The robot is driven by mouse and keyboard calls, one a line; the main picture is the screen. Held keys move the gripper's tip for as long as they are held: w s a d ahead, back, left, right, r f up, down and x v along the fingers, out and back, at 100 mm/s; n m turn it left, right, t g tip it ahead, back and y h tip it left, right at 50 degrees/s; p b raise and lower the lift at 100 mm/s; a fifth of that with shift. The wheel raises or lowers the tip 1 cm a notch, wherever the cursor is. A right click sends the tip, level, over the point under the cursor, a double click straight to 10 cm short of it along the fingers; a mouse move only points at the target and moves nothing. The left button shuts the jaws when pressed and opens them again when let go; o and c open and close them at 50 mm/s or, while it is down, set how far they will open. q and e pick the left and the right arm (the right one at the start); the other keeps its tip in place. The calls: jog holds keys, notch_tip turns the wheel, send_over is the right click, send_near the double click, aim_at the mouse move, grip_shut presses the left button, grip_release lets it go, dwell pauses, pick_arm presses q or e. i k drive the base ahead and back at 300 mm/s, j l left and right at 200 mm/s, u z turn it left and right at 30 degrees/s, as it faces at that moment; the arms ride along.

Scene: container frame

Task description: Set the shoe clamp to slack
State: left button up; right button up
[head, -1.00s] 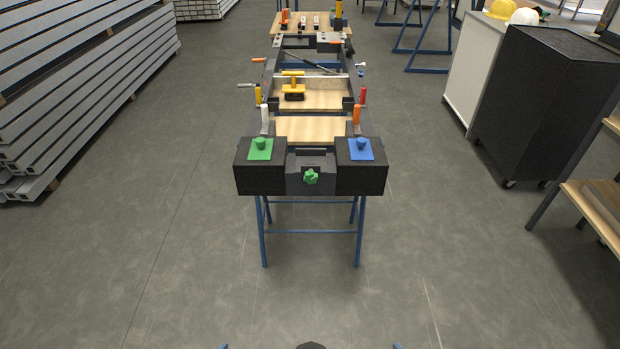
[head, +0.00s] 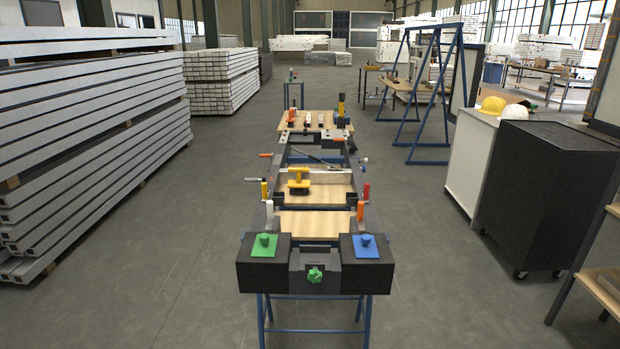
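A long dark bench frame (head: 248,218) stands ahead of me on blue legs. Its near end has two black blocks, one with a green knob (head: 264,240) on a green plate, one with a blue knob (head: 366,240) on a blue plate. A green star-shaped handwheel (head: 315,275) sits between them. Small upright levers stand along the sides, among them a white one (head: 269,210) and an orange one (head: 360,210). I cannot tell which part is the shoe clamp or how it is set. Neither of my grippers is in view.
A yellow-handled tool (head: 299,179) sits on the frame's wooden boards. Stacked white profiles (head: 90,150) stand at the left. A white cabinet (head: 463,165) and a black wheeled cabinet (head: 535,190) stand at the right. The floor (head: 165,275) on both sides of the frame is clear.

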aim_at(315, 276)
jog(key=j+u, duration=0.3)
jog(key=j, duration=0.35)
jog(key=i+u, duration=0.15)
jog(key=i, duration=0.7)
